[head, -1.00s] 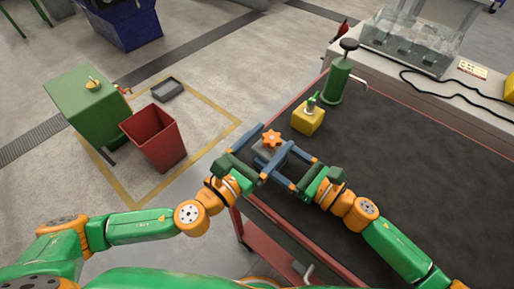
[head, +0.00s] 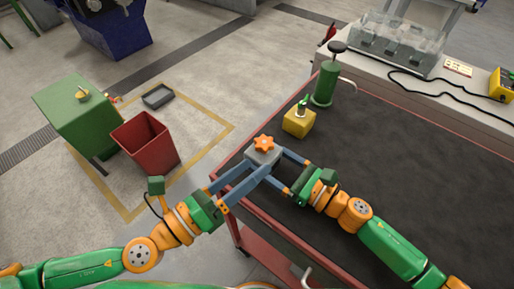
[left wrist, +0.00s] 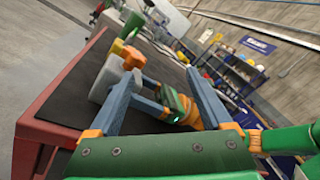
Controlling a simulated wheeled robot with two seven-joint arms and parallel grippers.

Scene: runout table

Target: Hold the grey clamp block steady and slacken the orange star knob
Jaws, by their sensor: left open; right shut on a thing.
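The grey clamp block (head: 252,156) sits near the left edge of the dark table top, with the orange star knob (head: 264,143) on its upper side. My right gripper (head: 274,163) is shut on the clamp block from the right. My left gripper (head: 258,167) is open, its fingers pointing at the block from the front left and their tips close to it. I cannot tell whether they touch it. In the left wrist view the block (left wrist: 106,77) and knob (left wrist: 132,57) appear left of centre, near the left finger.
A yellow block (head: 299,123) with a green top and a green cylinder (head: 323,88) stand behind the clamp block. A red bin (head: 147,142) and a green cabinet (head: 80,115) stand on the floor at left. The table's right side (head: 430,180) is clear.

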